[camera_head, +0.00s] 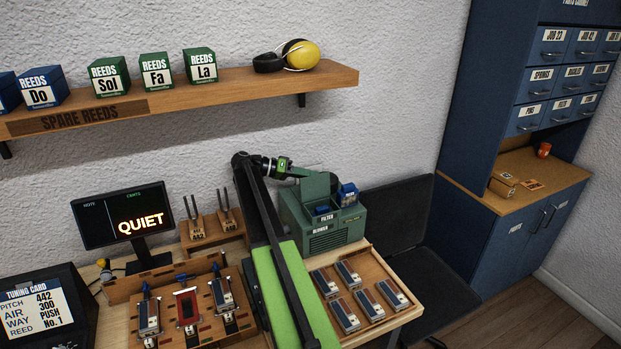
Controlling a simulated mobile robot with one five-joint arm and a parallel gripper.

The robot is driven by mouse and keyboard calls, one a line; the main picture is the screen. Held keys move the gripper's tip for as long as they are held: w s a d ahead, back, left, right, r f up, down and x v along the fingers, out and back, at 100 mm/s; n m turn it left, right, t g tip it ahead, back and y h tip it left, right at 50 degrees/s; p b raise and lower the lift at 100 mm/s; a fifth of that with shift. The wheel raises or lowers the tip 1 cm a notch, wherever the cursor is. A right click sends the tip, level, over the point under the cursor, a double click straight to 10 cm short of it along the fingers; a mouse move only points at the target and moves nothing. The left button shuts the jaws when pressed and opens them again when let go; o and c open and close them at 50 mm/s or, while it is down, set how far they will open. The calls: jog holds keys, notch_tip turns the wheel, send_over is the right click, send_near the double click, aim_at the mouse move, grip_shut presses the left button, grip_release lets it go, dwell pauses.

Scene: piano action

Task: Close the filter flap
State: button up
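The green blower box (323,239), marked FILTER and BLOWER, stands on the bench right of my arm. Its filter flap (314,187) stands raised, a flat green panel over the left part of the box top. A blue piece (322,210) shows in the opening below the flap. A second blue block (347,194) with a white label sits at the right of the box top. My gripper (303,171) is at the flap's upper edge, from the left and behind. Whether it touches the flap, and its finger gap, I cannot tell.
A tray (382,324) of several reed blocks lies in front of the blower. Tuning forks (208,222) stand on a wooden block left of my arm. A shelf (232,88) with reed boxes runs above. A dark chair (398,213) is at right.

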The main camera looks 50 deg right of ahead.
grip_shut()
dwell(1.2)
